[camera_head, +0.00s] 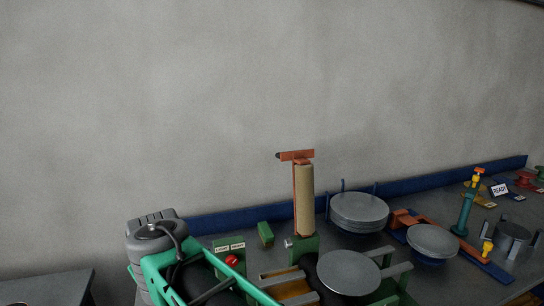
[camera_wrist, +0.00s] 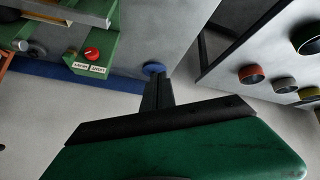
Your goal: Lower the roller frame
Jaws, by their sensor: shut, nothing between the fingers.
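The roller frame (camera_head: 295,190) stands upright on the bench in the head view, an orange frame with a short orange crosspiece at its top. It carries a tan roller (camera_head: 306,195), and its foot is at a green block beside a round grey disc (camera_head: 348,272). In the wrist view my gripper (camera_wrist: 154,72) is shut and empty, its dark fingers together in front of a green palm. In the head view my green and grey arm fills the lower left, left of the frame. The fingertips cannot be made out there.
A green box with a red knob (camera_head: 232,260) and two labels stands left of the frame; the knob also shows in the wrist view (camera_wrist: 92,54). Grey discs (camera_head: 359,210) and orange parts stand to the right. A blue strip (camera_head: 240,218) edges the bench along the wall.

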